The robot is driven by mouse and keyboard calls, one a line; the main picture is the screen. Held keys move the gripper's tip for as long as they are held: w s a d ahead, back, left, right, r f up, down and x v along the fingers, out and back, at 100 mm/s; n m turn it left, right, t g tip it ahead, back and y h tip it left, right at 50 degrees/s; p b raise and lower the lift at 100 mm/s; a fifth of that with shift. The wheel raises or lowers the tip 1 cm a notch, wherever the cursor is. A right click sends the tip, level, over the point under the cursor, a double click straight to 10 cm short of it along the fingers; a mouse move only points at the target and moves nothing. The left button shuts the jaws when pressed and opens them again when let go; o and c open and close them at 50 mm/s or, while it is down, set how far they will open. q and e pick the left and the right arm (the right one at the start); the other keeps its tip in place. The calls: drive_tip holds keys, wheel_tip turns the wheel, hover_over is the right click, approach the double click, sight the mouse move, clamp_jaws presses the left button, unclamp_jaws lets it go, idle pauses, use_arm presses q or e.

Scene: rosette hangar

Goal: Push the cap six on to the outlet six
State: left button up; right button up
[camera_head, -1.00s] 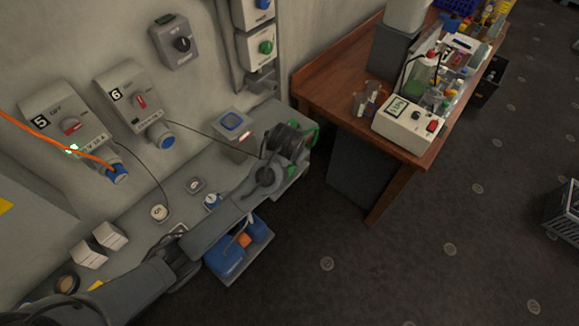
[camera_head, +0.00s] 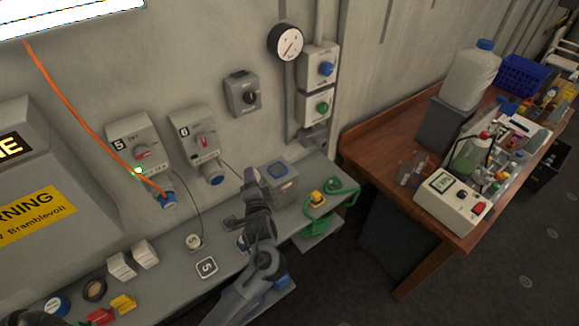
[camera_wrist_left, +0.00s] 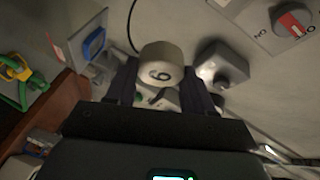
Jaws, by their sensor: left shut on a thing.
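Cap six (camera_wrist_left: 162,64) is a pale round cap marked 6, on a thin dark cord. In the left wrist view it sits between the two fingers of my left gripper (camera_wrist_left: 163,82), which is shut on it. In the head view my left gripper (camera_head: 250,178) is to the right of outlet six (camera_head: 198,137), apart from it, and the cap cannot be made out. Outlet six is a grey wall box with a red switch and a blue-faced socket (camera_head: 214,176) below, uncovered. My right gripper is not in view.
Outlet five (camera_head: 138,146), with an orange cable plugged in, is left of outlet six. Its cap five (camera_head: 193,241) lies on the grey bench (camera_head: 170,285). A grey box with a blue top (camera_head: 279,180) and a green cable (camera_head: 325,198) are right of my gripper.

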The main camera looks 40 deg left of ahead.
use_arm(q)
drive_tip(key=s+a+f+m+t+y+p, duration=0.1)
drive_tip(key=s+a+f+t+y, duration=0.1)
drive_tip(key=s+f+y, duration=0.2)
drive_tip(key=s+f, duration=0.2)
drive_tip(key=s, duration=0.1)
drive_tip(key=shift+s+f, duration=0.15)
drive_tip(key=shift+s, duration=0.25)
drive_tip(key=shift+a, duration=0.15)
drive_tip(key=shift+w+a+r+b, duration=0.1)
drive_tip(key=shift+w+a+r, duration=0.1)
drive_tip(key=shift+a, duration=0.65)
drive_tip(key=shift+w+a+r+b, duration=0.15)
drive_tip(key=shift+w+a, duration=0.1)
drive_tip(key=shift+a, duration=0.65)
drive_tip(key=shift+w+a+r+b, duration=0.1)
drive_tip(key=shift+w+a+r, duration=0.1)
drive_tip(key=shift+a, duration=0.65)
drive_tip(key=shift+p, duration=0.3)
